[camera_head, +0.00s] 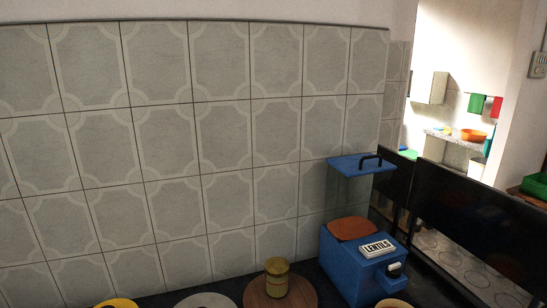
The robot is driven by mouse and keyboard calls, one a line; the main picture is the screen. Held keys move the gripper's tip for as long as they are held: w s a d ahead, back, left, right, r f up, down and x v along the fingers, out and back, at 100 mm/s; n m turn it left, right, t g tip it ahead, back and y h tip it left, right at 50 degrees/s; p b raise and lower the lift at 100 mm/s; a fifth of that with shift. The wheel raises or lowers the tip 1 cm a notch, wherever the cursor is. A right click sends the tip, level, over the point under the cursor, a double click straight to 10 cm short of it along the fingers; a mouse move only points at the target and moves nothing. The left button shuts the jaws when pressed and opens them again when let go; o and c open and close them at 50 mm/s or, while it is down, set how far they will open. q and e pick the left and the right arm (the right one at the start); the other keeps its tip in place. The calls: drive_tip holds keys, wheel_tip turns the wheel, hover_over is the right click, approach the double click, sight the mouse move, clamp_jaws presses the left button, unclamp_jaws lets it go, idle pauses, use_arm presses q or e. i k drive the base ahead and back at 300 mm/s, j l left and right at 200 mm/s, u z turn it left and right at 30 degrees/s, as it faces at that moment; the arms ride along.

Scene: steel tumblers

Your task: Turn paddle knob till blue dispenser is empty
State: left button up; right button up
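The blue dispenser (343,268) stands at the lower right against the tiled wall, with a white "LENTILS" label (376,248) on its front. A blue lid (350,165) with a black handle sits high above the body; the space between looks clear-walled. An orange-brown surface (352,228), apparently lentils, shows at the bottom of that space. A small white and black part (395,268) on the front looks like the paddle knob. Below it an orange-brown round thing (393,303) is cut off by the frame edge. Neither of my grippers is in view.
A yellowish metal tumbler or tin (277,277) stands on a round brown board (254,297) left of the dispenser. A grey round plate (204,300) and a yellow-rimmed round dish (118,303) lie farther left, cut off. A dark panel (465,215) stands right of the dispenser.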

sight(394, 270)
drive_tip(key=k+l+u, duration=0.1)
drive_tip(key=l+u, duration=0.2)
drive_tip(key=k+l+u, duration=0.25)
drive_tip(key=l, duration=0.15)
drive_tip(key=k+l+u, duration=0.1)
drive_tip(key=l+u, duration=0.2)
